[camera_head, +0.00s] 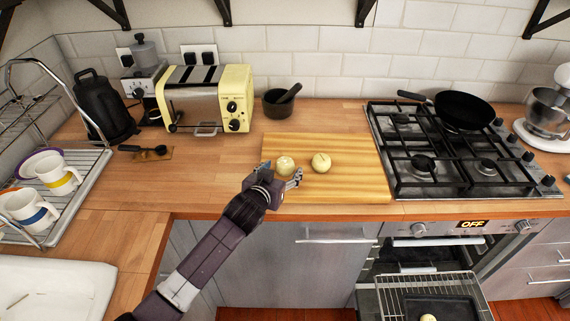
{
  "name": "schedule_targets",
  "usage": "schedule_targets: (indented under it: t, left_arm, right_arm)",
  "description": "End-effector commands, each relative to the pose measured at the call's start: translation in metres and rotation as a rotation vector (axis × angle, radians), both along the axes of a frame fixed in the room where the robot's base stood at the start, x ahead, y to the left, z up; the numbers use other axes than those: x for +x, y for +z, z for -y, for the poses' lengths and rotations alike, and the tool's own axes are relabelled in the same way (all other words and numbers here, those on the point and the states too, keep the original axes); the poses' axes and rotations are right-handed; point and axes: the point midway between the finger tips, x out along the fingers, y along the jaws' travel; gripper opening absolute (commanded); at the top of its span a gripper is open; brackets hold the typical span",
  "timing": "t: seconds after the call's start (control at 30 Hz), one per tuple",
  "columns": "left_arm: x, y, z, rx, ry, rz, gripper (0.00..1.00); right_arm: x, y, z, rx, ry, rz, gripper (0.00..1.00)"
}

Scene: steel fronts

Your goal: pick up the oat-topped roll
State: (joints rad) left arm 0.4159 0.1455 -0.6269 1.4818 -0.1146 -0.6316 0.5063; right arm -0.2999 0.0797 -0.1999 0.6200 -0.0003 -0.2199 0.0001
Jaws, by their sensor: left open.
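Two small pale round rolls lie on the wooden cutting board (350,185): a left roll (285,165) and a right roll (321,162). A third small pale roll (428,318) lies on the dark tray in the open oven, at the bottom edge of the view. I cannot tell which roll is oat-topped at this size. My left gripper (284,178) is open at the front left of the board, just in front of the left roll. I cannot tell whether it touches that roll. My right gripper is not in view.
A gas hob (400,180) with a black pan (464,109) is on the right. The oven below is open with its rack (385,297) out. A dish rack (88,190) with mugs is at left.

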Motion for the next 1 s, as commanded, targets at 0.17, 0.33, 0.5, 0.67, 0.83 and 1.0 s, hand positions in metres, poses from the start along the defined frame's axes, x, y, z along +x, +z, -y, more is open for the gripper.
schedule_targets:
  t: [0.17,0.33,0.5,0.67,0.83,1.0]
  left_arm:
    - [0.0115,-0.0049,0.0036,0.001,0.001,0.000,0.61]
    - [0.0137,-0.0063,0.0048,0.000,-0.001,0.001,0.61]
    - [0.0135,-0.0063,0.0047,0.001,-0.001,0.000,0.59]
    - [0.0134,-0.0063,0.0047,0.001,-0.001,0.000,0.42]
    - [0.0132,-0.0065,0.0045,0.000,0.000,0.000,0.27]
    - [0.0133,-0.0060,0.0046,0.000,0.000,0.001,0.27]
  right_arm:
    - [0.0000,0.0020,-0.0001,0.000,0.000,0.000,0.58]
    - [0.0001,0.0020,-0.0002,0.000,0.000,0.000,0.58]
    - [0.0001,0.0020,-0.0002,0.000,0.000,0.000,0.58]
    - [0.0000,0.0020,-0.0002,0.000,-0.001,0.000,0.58]
    - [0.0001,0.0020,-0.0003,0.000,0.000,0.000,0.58]
    - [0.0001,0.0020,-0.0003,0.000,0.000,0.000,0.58]
